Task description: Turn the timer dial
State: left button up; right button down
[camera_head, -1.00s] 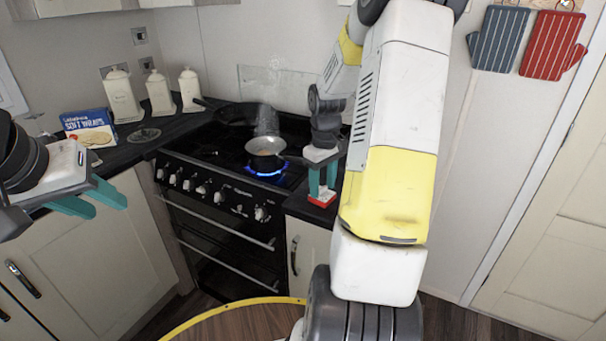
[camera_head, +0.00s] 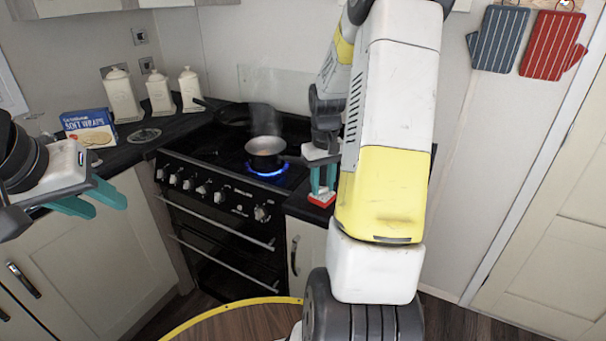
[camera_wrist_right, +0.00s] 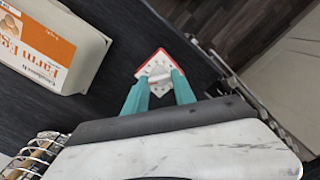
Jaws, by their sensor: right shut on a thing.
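The timer is a small red and white piece (camera_head: 321,200) on the dark worktop right of the cooker. In the right wrist view the timer (camera_wrist_right: 149,65) has a red edge and a pale face, with a white dial (camera_wrist_right: 158,76) on it. My right gripper (camera_head: 322,187) points down at the timer from above. Its teal fingers (camera_wrist_right: 160,85) are shut on the white dial, and their tips hide part of it. My left gripper (camera_head: 97,200) is open and empty at the left, in front of the counter and well away from the timer.
A steaming saucepan (camera_head: 265,147) sits over a lit blue flame, close left of my right gripper. An egg box (camera_wrist_right: 45,45) lies beside the timer. A wire rack (camera_wrist_right: 32,153) shows at lower left. The worktop's edge is close to the timer.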

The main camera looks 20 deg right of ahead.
aim_at(323, 188)
jog(key=c, duration=1)
grip_release()
notch_tip(323, 188, up, 8)
jog(key=shift+f, duration=0.15)
